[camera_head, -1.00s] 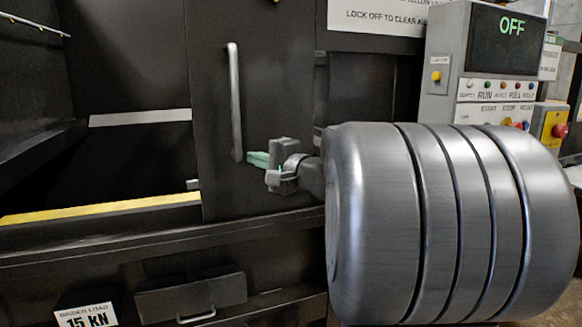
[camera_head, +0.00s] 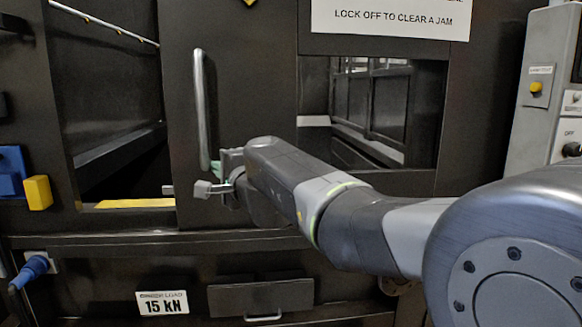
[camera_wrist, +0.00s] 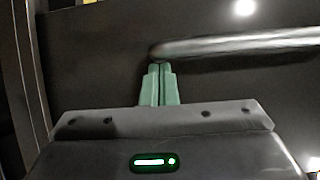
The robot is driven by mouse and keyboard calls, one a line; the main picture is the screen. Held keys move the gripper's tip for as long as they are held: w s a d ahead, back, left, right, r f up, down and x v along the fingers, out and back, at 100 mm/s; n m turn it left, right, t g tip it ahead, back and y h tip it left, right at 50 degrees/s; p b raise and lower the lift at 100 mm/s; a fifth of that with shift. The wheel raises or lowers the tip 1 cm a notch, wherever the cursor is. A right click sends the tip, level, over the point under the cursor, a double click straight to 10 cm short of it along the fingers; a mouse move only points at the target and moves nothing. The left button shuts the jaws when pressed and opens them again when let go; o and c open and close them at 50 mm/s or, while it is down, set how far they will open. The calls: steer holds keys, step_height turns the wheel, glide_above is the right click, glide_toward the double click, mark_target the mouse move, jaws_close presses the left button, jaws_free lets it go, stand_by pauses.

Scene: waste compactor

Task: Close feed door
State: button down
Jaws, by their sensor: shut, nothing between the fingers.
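The feed door (camera_head: 250,90) is a black upright panel with a long vertical metal bar handle (camera_head: 200,110) near its left edge. A dark gap shows to the left of the door. My gripper (camera_head: 218,168) is at the lower end of the handle, on its right side, with the arm reaching in from the right. In the wrist view my gripper's green fingers (camera_wrist: 160,72) are shut with nothing between them. Their tips are at the end of the handle (camera_wrist: 240,47), which runs off to the right there. I cannot tell whether they touch it.
A yellow strip (camera_head: 135,203) edges the sill left of the door. An opening or window (camera_head: 370,110) lies to the right, under a sign (camera_head: 390,18). A grey control box (camera_head: 537,100) stands far right. A blue plug (camera_head: 30,270) sticks out at lower left.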

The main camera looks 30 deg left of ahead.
steer(key=s+a+p, duration=0.5)
steer(key=s+a, duration=0.5)
steer(key=a, duration=0.2)
steer(key=s+a+p, duration=0.4)
steer(key=s+a, duration=0.5)
steer(key=a, duration=0.4)
steer(key=shift+s+a+p, duration=0.15)
steer(key=shift+s+p, duration=0.2)
steer(key=shift+p, duration=0.05)
steer(key=shift+r, duration=0.1)
